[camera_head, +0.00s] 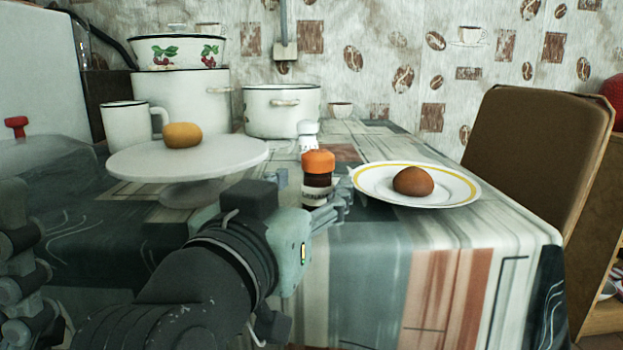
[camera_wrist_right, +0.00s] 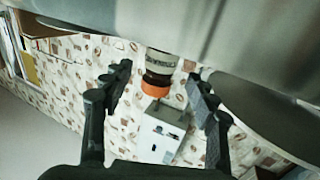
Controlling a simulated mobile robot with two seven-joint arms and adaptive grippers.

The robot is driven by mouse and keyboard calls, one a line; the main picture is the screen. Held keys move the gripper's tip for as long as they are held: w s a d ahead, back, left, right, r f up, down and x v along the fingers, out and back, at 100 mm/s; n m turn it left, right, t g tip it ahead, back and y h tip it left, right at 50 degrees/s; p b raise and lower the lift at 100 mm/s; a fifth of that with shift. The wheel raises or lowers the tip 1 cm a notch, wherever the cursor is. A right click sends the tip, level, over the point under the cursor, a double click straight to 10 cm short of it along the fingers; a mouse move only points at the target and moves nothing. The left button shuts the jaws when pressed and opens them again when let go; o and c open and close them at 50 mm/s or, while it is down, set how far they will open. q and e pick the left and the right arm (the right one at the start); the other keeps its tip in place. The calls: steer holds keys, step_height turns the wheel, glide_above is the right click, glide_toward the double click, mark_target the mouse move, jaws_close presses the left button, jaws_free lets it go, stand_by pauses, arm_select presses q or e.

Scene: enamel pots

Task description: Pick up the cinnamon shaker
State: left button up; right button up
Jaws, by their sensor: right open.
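The cinnamon shaker (camera_head: 318,168) is a small dark jar with an orange cap and a pale label, standing upright near the table's front edge. My right gripper (camera_head: 325,200) is open at the shaker, with its fingers low around it and partly hiding its lower part. In the right wrist view the shaker (camera_wrist_right: 160,68) appears cap-down between the two spread fingers (camera_wrist_right: 161,92). A gap shows on both sides, so it is not gripped. Dark parts of my left arm show at the left edge of the head view; its jaw state is unclear.
A white cake stand (camera_head: 240,156) with a bun (camera_head: 183,135) is left of the shaker. A yellow-rimmed plate (camera_head: 462,192) with a brown bun (camera_head: 413,181) is close on the right. A white shaker (camera_head: 308,129) stands behind. Enamel pots (camera_head: 281,112) and a mug (camera_head: 127,122) are farther back.

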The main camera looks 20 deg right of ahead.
mark_target(312, 180)
steer(key=x, duration=0.3)
steer(key=shift+w+d, duration=0.2)
steer(key=shift+d, duration=0.05)
steer(key=c, duration=1.3)
steer(key=shift+r, duration=0.15)
steer(key=shift+c, duration=0.2)
